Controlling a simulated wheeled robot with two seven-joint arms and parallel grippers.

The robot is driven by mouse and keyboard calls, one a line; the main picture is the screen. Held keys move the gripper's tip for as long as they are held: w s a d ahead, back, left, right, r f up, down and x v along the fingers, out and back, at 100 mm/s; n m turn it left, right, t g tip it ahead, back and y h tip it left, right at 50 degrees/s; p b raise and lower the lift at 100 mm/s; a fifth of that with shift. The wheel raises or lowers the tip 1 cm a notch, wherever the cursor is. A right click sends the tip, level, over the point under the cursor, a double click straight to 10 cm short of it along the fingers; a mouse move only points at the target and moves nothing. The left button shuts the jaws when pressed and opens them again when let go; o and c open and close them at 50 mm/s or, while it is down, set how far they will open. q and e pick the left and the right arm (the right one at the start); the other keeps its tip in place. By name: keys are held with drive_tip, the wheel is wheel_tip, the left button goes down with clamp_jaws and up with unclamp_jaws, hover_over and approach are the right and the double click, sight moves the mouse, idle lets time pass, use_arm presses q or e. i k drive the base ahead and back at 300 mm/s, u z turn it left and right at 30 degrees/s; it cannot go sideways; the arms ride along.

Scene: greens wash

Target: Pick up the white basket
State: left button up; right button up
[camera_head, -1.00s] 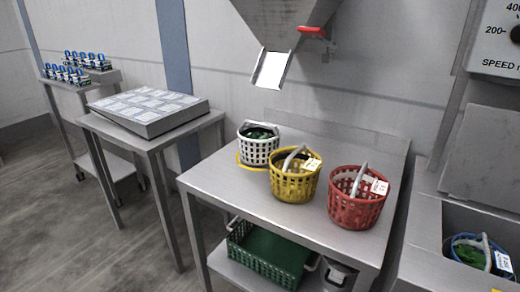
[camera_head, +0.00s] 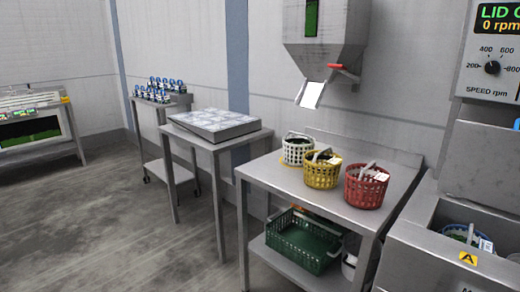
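The white basket (camera_head: 297,149) stands upright on the steel table (camera_head: 277,179), below the chute of a wall-mounted hopper. Its inside looks dark in this view. A yellow basket (camera_head: 321,171) with a grey handle and a white tag stands just to its right and nearer. A red basket (camera_head: 365,188) with a similar handle and tag stands farther right. Neither of my grippers shows in the head view.
The hopper (camera_head: 325,48) with a red lever hangs above the table. A green crate (camera_head: 303,240) sits on the lower shelf. A machine (camera_head: 447,250) holding a blue basket (camera_head: 465,235) stands at right. Another table carries a flat tray (camera_head: 214,124). Floor at left is clear.

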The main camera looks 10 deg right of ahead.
sight(294, 153)
drive_tip(key=u, duration=0.85)
drive_tip(key=i, duration=1.8)
drive_tip(key=z, duration=0.4)
drive_tip(key=i, duration=1.2)
drive_tip(key=z, duration=1.1)
